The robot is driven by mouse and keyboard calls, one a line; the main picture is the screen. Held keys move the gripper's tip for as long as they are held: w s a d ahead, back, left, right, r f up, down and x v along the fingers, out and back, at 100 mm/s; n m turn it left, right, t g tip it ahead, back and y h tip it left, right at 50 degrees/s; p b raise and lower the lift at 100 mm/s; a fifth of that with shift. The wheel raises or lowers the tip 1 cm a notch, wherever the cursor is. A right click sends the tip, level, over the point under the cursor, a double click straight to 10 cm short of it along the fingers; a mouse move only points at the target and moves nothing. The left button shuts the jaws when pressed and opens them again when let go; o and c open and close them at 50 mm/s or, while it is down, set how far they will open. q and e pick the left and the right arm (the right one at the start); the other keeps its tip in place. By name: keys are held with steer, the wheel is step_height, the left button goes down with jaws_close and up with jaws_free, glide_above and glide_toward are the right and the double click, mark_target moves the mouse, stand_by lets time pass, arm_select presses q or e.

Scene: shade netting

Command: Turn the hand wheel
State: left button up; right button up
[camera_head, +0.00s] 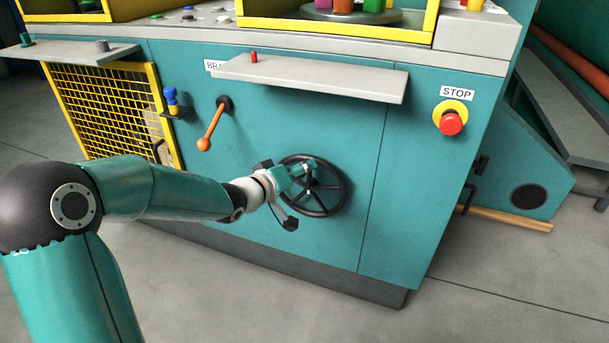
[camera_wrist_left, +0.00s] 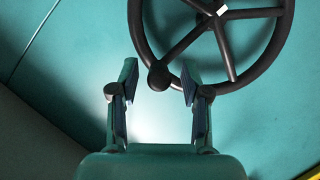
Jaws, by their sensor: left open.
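The black hand wheel (camera_head: 341,197) with spokes is on the teal front panel of the machine. It also shows at the top of the left wrist view (camera_wrist_left: 284,45), with a dark round knob (camera_wrist_left: 159,77) at its lower left rim. My left gripper (camera_head: 308,168) is at the wheel in the head view and hides part of it. In the left wrist view my left gripper (camera_wrist_left: 158,80) is open, and the knob sits between its fingertips. Whether the fingers touch the knob I cannot tell. My right gripper is not in view.
An orange-knobbed lever (camera_head: 213,128) is up and left of the wheel. A grey shelf (camera_head: 330,80) juts out above it. A red stop button (camera_head: 451,122) is at the right. A yellow mesh guard (camera_head: 105,105) is at the left. The panel right of the wheel is clear.

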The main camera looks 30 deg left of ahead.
arm_select(q)
steer(key=shift+x, duration=0.9)
jaws_close()
